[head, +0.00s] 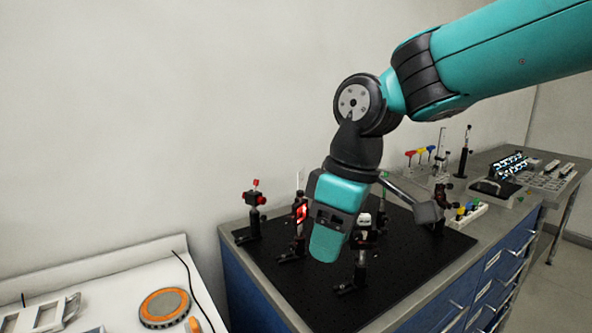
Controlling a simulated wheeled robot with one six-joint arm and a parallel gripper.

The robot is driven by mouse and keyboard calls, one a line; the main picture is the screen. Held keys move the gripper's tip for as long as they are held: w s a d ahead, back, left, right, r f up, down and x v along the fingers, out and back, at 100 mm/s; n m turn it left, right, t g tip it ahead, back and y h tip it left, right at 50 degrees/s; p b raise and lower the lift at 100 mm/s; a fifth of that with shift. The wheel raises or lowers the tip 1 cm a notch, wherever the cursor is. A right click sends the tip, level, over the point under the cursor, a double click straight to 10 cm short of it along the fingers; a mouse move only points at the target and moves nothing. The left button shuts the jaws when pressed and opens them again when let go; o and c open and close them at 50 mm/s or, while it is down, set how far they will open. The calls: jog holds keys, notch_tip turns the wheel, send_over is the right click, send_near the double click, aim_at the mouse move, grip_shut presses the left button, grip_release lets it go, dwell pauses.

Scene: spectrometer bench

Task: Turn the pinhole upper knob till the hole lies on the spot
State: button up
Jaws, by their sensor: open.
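My gripper (330,238) hangs over the breadboard in the head view, pointing down. It is open, but its fingertips are hard to make out. It covers part of the optics row. A black post mount with a bright red ring or glow (301,213) stands just left of it. Another black mount with red knobs (256,199) stands further left, near the back left corner. A further post mount (360,262) stands just right of my gripper, towards the front. I cannot tell which mount is the pinhole. Its upper knob, hole and the spot are not discernible.
The black breadboard (415,262) lies on a blue-drawered bench (495,270). Coloured-handled drivers (420,154) and a block of small parts (467,213) stand right. A white table (95,285) with an orange-rimmed disc (164,307) is at lower left. The front right breadboard is clear.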

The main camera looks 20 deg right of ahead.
jog(key=w+d+r+n+h+p, duration=0.1)
jog(key=w+r+n+h+p, duration=0.15)
jog(key=w+r+p, duration=0.7)
jog(key=n, duration=0.4)
send_near(300, 191)
jog(key=shift+m, duration=0.25)
jog(key=f+p, duration=0.2)
jog(key=f, duration=0.2)
jog(key=f+p, duration=0.2)
jog(key=f, duration=0.2)
jog(key=shift+w+d+f, duration=0.1)
jog(key=shift+w+f, duration=0.1)
jog(key=shift+f, duration=0.2)
grip_shut()
